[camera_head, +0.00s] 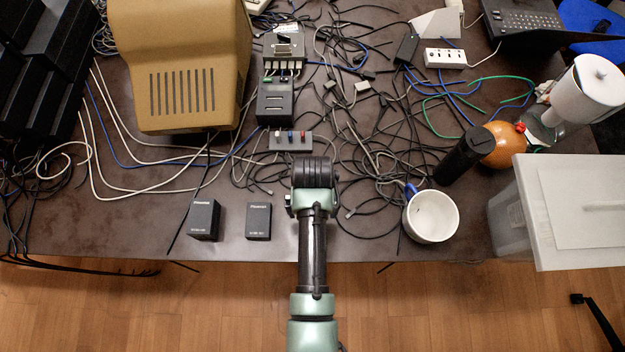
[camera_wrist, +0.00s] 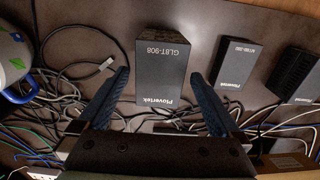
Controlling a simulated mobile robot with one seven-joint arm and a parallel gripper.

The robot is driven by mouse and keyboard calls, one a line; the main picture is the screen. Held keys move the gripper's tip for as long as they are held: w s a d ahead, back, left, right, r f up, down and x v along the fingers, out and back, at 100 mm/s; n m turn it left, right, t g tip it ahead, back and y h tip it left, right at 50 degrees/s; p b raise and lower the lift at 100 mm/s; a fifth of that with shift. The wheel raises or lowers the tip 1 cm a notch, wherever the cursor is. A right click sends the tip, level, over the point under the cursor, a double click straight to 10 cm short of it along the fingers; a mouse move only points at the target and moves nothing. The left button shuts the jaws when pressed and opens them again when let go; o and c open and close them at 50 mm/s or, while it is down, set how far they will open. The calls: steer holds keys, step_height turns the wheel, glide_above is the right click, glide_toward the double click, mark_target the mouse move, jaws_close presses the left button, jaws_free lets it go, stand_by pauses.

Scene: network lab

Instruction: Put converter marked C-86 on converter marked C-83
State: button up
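My gripper (camera_wrist: 158,74) is open in the wrist view, with one dark blue finger on each side and nothing held. A black box (camera_wrist: 163,72) marked "Plovertek" and what reads as GL8T-908 stands between the fingertips in the picture, apart from both. To its right are a second black box (camera_wrist: 234,64) and a third with a ribbed side (camera_wrist: 295,75). In the head view two black boxes (camera_head: 203,219) (camera_head: 258,221) stand near the front edge, left of my arm. My wrist (camera_head: 312,175) hides the fingers there. I can read neither C-86 nor C-83 on any box.
A white mug (camera_head: 432,217) stands right of my arm. A clear lidded bin (camera_head: 510,213) is at the right edge. Tangled cables (camera_head: 372,150) cover the middle. A black device (camera_head: 275,103) and small grey switch strip (camera_head: 291,141) lie beyond my wrist. The left front is fairly clear.

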step_height(320, 180, up, 12)
steer(key=w+r+t, duration=0.8)
steer(key=w+r, duration=0.5)
steer(key=r, duration=0.2)
steer(key=w+r+t, duration=0.3)
steer(key=r, duration=0.5)
steer(key=w+r+t, duration=0.2)
steer(key=r+t, duration=0.1)
steer(key=r, duration=0.5)
step_height(320, 180, up, 16)
steer(key=s+t, duration=0.2)
steer(key=t, duration=0.4)
steer(key=s+r+t, duration=0.3)
steer(key=s+r, duration=0.3)
steer(key=r, duration=0.2)
steer(key=s+r+t, duration=0.4)
steer(key=s+r, duration=0.2)
steer(key=r, duration=0.3)
steer(key=shift+r, duration=0.3)
steer(key=shift+f, duration=0.1)
